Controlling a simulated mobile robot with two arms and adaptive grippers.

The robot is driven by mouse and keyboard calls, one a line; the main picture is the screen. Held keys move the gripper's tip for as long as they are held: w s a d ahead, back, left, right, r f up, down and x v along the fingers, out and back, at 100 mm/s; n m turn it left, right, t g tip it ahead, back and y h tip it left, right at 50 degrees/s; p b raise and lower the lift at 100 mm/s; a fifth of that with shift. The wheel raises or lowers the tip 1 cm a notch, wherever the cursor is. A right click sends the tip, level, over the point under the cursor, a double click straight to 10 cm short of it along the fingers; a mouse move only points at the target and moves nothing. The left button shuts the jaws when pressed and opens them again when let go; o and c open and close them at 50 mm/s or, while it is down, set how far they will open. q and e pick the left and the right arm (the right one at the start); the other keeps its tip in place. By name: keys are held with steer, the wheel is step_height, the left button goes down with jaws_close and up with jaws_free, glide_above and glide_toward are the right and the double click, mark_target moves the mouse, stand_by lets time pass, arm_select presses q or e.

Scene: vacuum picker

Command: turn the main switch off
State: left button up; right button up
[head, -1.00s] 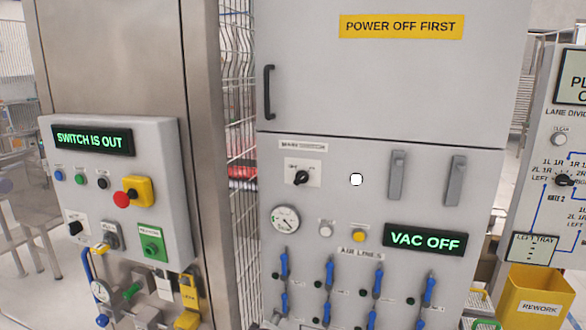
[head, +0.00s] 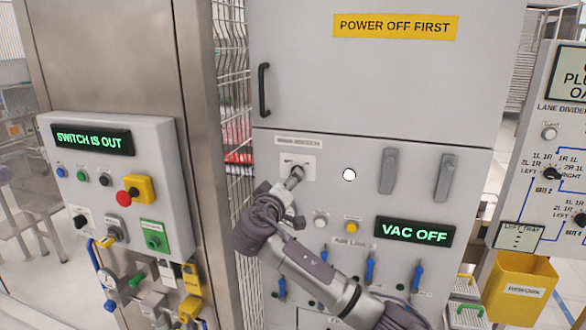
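The main switch, a rotary knob on a white plate (head: 310,161), sits on the grey cabinet under the label "MAIN SWITCH" (head: 298,143). My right gripper (head: 293,178) is at the lower middle of this plate, with its arm coming in from the bottom right. Its fingertips cover the black knob, so the knob's angle is hidden. I cannot tell whether the fingers touch or grip the knob. A white round lamp (head: 349,174) is lit to the right of the plate. My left gripper is not in view.
Two grey levers (head: 388,171) and (head: 447,178) stand to the right, above a "VAC OFF" display (head: 414,231). A yellow button (head: 351,227) and blue air-line valves (head: 370,271) are near my arm. A control box (head: 120,190) reads "SWITCH IS OUT".

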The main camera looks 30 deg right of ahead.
steer(key=p+x, duration=0.1)
steer(key=x, duration=0.4)
steer(key=shift+w+d, duration=0.2)
steer(key=c, duration=1.2)
steer(key=shift+o, duration=0.2)
